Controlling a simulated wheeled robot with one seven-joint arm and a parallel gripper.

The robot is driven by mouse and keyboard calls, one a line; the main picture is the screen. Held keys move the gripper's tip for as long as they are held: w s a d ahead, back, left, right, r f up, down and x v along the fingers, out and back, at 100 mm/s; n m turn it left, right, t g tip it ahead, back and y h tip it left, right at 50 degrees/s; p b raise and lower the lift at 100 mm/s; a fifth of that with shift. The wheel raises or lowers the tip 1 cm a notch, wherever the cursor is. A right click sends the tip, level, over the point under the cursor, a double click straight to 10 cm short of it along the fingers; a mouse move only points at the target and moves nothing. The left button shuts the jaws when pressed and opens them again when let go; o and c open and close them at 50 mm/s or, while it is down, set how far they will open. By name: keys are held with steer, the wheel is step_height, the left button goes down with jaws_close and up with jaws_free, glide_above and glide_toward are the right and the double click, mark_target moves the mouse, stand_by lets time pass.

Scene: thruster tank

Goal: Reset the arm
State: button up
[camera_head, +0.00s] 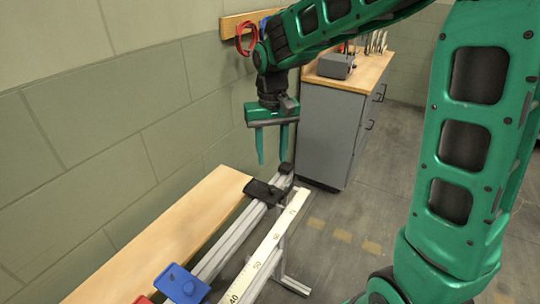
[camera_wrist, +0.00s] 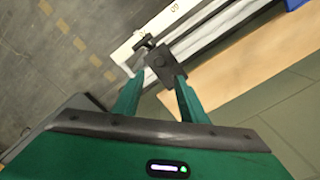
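My green arm reaches across the top of the head view, bent downward at its far end. My gripper (camera_head: 272,162) points down with its two green fingers spread apart and nothing between them. It hangs above the far end of an aluminium rail (camera_head: 236,232), over a black clamp block (camera_head: 264,192). In the wrist view, the open fingers of my gripper (camera_wrist: 158,98) show with the black block (camera_wrist: 165,65) beyond their tips. I cannot tell the exact gap, but the fingers look apart from the block.
A white ruler (camera_head: 268,250) runs along the rail. A blue block (camera_head: 181,284) sits at the near end. A wooden bench (camera_head: 165,240) lies along the wall. A grey cabinet (camera_head: 328,135) with a grey box (camera_head: 336,66) stands behind. Red cable (camera_head: 246,38) hangs on the wall.

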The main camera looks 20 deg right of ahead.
steer(key=s+d+r+m, duration=0.2)
steer(key=s+d+m, duration=0.2)
steer(key=s+d, duration=1.45)
steer(key=s+d+f+m, duration=0.1)
steer(key=s, duration=0.8)
steer(key=shift+s+d+f+m, duration=0.2)
steer(key=shift+s+f+m, duration=0.1)
steer(key=shift+w+f, duration=0.25)
steer(key=shift+w, duration=0.35)
